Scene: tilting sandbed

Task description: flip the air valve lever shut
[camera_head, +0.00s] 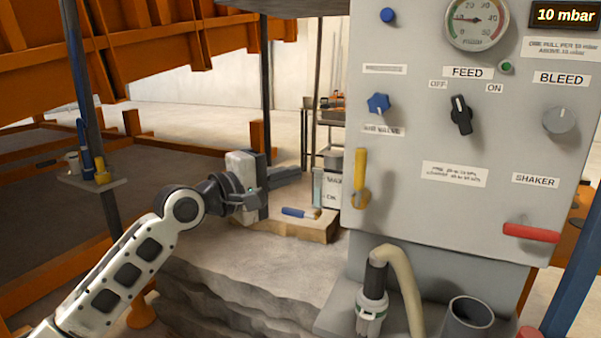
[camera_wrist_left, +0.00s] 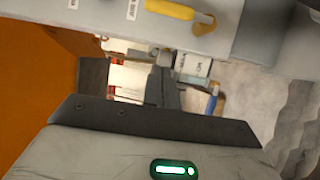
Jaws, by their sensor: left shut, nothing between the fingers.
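The yellow lever (camera_head: 360,172) stands upright on the left part of the grey control panel, its pivot at the lower end. A small label above it seems to read air valve. The yellow lever also shows at the top of the left wrist view (camera_wrist_left: 168,9), together with its pivot. My left gripper (camera_head: 299,172) is to the left of the lever, at about its height in the picture. Its fingers are shut, empty and point right towards the panel's left edge. A clear gap separates them from the lever. My right gripper is not in view.
The grey panel (camera_head: 420,214) also has a blue knob (camera_head: 378,103), a black feed switch (camera_head: 461,115), a bleed knob (camera_head: 560,121) and a red handle (camera_head: 530,232). A blue-handled brush (camera_head: 300,213) lies on a block below my gripper. A hose (camera_head: 402,285) stands below the panel.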

